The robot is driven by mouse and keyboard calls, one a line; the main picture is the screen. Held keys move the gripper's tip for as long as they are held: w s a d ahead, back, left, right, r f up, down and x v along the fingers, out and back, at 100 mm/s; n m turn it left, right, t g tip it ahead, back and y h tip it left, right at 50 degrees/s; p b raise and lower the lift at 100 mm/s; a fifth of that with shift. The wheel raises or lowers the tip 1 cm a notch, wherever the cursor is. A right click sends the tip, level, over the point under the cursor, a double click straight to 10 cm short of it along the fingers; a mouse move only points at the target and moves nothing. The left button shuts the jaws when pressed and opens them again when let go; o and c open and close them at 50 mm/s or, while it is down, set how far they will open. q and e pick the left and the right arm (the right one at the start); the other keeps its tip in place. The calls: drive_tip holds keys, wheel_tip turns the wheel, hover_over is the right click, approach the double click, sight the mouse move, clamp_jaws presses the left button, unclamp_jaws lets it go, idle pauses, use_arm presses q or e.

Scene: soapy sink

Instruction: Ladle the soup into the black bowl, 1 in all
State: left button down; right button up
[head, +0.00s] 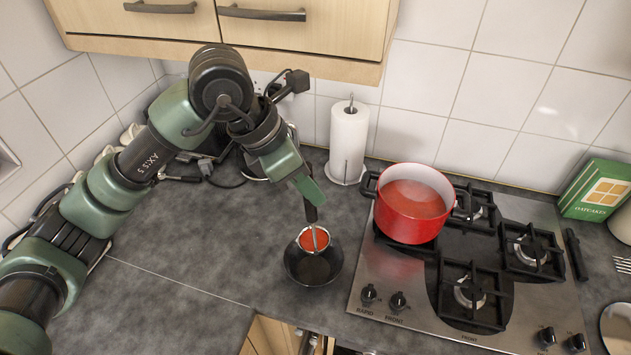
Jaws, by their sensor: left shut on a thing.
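A red pot (409,228) with orange-red soup (412,198) stands on the back left part of the hob. The black bowl (313,269) sits on the grey counter left of the hob. My left gripper (311,212) is shut on the ladle's handle and holds it upright over the bowl. The ladle's cup (313,238) holds red soup and appears over the bowl's back part. I cannot tell whether the cup touches the bowl. The bare inside of the bowl that shows looks dark. My right gripper is not in view.
The steel hob (365,285) with black grates fills the right side. A paper towel roll (348,140) stands behind the bowl. A green oatcakes box (597,190) is at the far right. Wooden cupboards (330,30) hang above. The counter left of the bowl is clear.

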use_arm(q)
drive_tip(key=w+a+f+n+g+h+b, duration=0.1)
drive_tip(key=w+a+f+h+b, duration=0.2)
drive_tip(key=a+b, duration=0.7)
drive_tip(key=w+a+f+n+g+h+b, duration=0.1)
drive_tip(key=w+a+f+h+b, duration=0.3)
drive_tip(key=a+f+h+b, duration=0.4)
drive_tip(key=shift+a+f+g+h+b, duration=0.3)
drive_tip(key=shift+a+f+b, duration=0.75)
drive_tip(key=shift+b, duration=1)
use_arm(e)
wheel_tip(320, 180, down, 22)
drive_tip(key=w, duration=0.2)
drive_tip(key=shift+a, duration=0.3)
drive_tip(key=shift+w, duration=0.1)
